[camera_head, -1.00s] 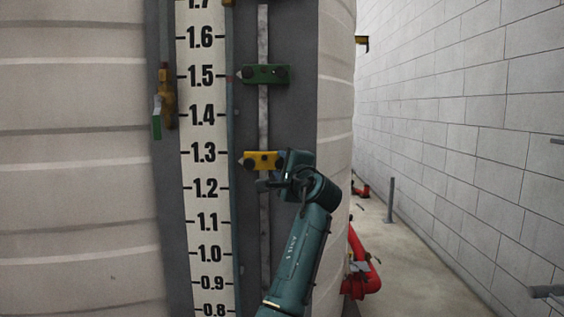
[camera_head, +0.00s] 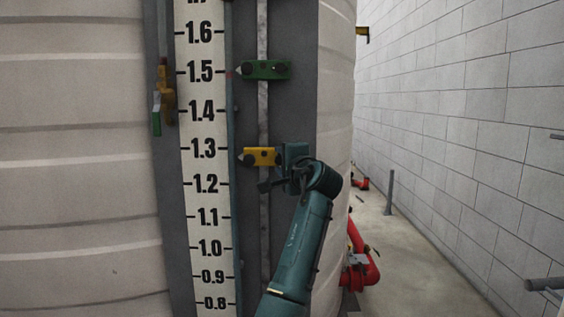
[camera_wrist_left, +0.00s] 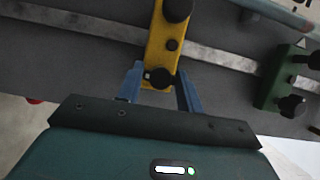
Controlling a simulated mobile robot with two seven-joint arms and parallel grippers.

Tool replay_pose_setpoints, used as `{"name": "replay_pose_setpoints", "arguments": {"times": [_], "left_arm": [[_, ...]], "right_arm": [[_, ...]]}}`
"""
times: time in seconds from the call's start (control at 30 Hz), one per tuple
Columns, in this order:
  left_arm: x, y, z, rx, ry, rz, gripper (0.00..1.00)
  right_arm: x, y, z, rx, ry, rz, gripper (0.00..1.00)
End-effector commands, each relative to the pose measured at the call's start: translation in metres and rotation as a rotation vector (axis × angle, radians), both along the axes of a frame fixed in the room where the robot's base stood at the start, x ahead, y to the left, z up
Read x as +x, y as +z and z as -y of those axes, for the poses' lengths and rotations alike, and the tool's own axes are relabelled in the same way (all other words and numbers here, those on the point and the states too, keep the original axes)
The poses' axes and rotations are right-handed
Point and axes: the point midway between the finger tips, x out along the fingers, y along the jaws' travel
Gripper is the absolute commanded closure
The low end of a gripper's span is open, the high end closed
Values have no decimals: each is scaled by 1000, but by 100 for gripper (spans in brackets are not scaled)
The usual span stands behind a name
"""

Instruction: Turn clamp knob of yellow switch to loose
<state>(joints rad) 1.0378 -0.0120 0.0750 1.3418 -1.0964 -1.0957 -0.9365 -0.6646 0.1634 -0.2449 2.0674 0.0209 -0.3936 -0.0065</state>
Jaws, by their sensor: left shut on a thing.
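The yellow switch (camera_head: 259,156) is clamped on the vertical rail beside the scale, near the 1.3 mark. In the left wrist view the yellow switch (camera_wrist_left: 163,42) shows several dark round parts on its face. My left gripper (camera_head: 279,158) is at the switch's right end. In the wrist view its two blue fingers (camera_wrist_left: 159,84) stand either side of a black clamp knob (camera_wrist_left: 158,77) at the near end, shut on it. The exact finger contact is hard to see. My right gripper is not in view.
A green switch (camera_head: 263,70) is on the same rail (camera_head: 263,105) near the 1.5 mark. A valve with a green handle (camera_head: 156,118) hangs left of the scale (camera_head: 203,130). Red piping (camera_head: 362,262) stands at the tank's lower right.

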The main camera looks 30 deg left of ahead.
Motion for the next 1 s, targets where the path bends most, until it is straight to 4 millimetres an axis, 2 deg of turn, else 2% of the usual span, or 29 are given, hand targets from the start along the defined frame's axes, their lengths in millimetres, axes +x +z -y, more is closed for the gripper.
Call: {"name": "replay_pose_setpoints", "arguments": {"times": [0.03, 0.3, 0.6, 0.77, 1.0], "left_arm": [[0, 1, 0, -1, -2, 4, 62], [0, 1, 0, 0, -1, 2, 42], [-3, -1, 4, 1, -1, 1, 42], [-16, -2, 24, 0, -4, 4, 42], [-49, -2, 68, -2, -5, 4, 42]], "right_arm": [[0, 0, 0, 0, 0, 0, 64], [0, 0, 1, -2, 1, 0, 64], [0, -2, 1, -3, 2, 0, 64], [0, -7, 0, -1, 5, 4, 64], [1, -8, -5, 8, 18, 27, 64]]}}
